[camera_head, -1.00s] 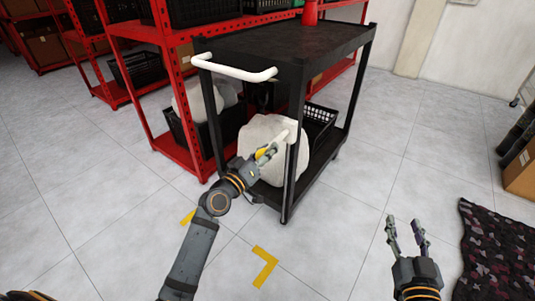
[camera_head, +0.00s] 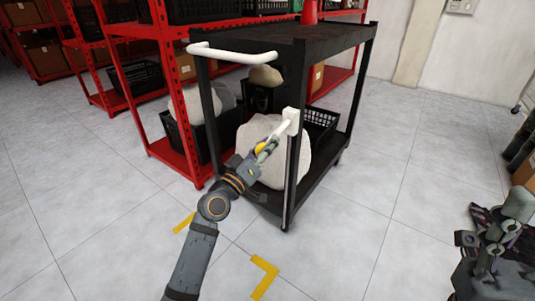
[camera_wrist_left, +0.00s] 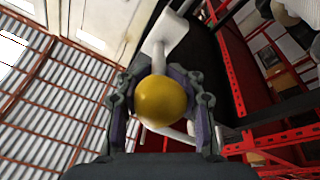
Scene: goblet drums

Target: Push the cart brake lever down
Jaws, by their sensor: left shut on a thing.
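The black cart (camera_head: 290,40) stands ahead with a white push handle (camera_head: 232,54) at its near end. The white brake lever (camera_head: 280,130) comes out of a white bracket (camera_head: 292,118) on the cart's near post and slants down to the left. Its yellow ball knob (camera_head: 261,147) is in my left gripper (camera_head: 264,151), which is shut on it. In the left wrist view the knob (camera_wrist_left: 161,101) sits between the fingers, with the lever's rod (camera_wrist_left: 159,62) behind it. Parts of my right arm show at the lower right; its fingers cannot be made out.
A large pale stone (camera_head: 268,180) and a black crate (camera_head: 320,122) sit on the cart's lower shelf behind the lever. Red shelving (camera_head: 165,75) with crates stands behind to the left. Yellow floor marks (camera_head: 264,277) lie in front.

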